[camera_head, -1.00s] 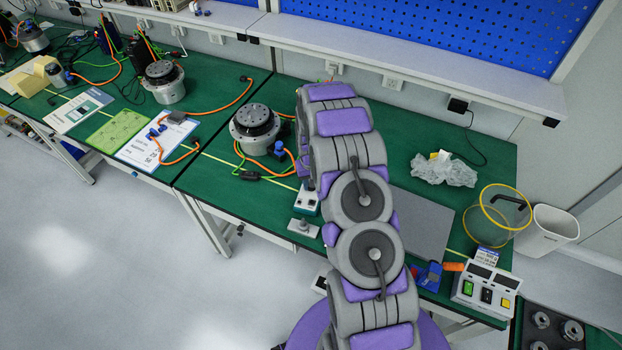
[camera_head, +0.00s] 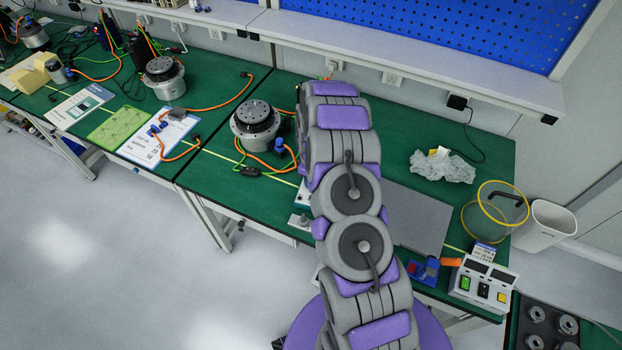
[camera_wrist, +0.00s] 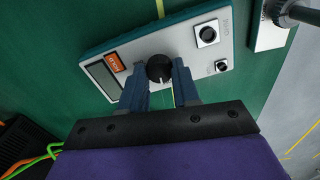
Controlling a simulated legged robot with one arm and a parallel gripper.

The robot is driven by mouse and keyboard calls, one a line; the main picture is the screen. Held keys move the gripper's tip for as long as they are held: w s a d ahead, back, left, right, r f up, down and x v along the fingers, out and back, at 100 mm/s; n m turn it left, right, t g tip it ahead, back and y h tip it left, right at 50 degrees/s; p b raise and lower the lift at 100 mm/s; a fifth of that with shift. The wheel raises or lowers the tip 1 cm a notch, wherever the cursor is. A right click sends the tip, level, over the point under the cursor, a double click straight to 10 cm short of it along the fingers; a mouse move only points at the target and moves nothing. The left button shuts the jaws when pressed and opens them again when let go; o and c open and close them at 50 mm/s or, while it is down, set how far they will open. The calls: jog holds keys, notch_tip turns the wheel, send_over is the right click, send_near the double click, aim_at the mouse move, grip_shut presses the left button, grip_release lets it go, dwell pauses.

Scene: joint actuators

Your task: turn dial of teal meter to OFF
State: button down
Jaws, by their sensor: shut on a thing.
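The teal meter (camera_wrist: 217,17) has a pale face and teal edges, and it lies on the green bench in the wrist view. Its face carries a grey display (camera_wrist: 103,78), an orange label (camera_wrist: 115,62), two sockets and a round black dial (camera_wrist: 160,66). My gripper (camera_wrist: 157,73) has one blue-grey finger on each side of the dial and is shut on it. A white mark on the dial points towards my gripper's base. The dial's position lettering is too small to read. In the head view, my arm hides most of the meter and the gripper.
A round motor unit (camera_head: 255,125) with orange cables stands left of my arm. To the right are a grey plate (camera_head: 420,220), crumpled clear plastic (camera_head: 442,166), a yellow-rimmed basket (camera_head: 482,212) and a white switch box (camera_head: 483,284). A small device (camera_wrist: 268,30) lies beside the meter.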

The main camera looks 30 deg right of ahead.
jog(key=shift+n, duration=0.9)
jog(key=c, duration=0.8)
grip_release()
notch_tip(320, 180, up, 17)
jog(key=p, duration=0.1)
jog(key=shift+r+p, duration=0.15)
jog(key=shift+p, duration=0.25)
jog(key=shift+w, duration=0.1)
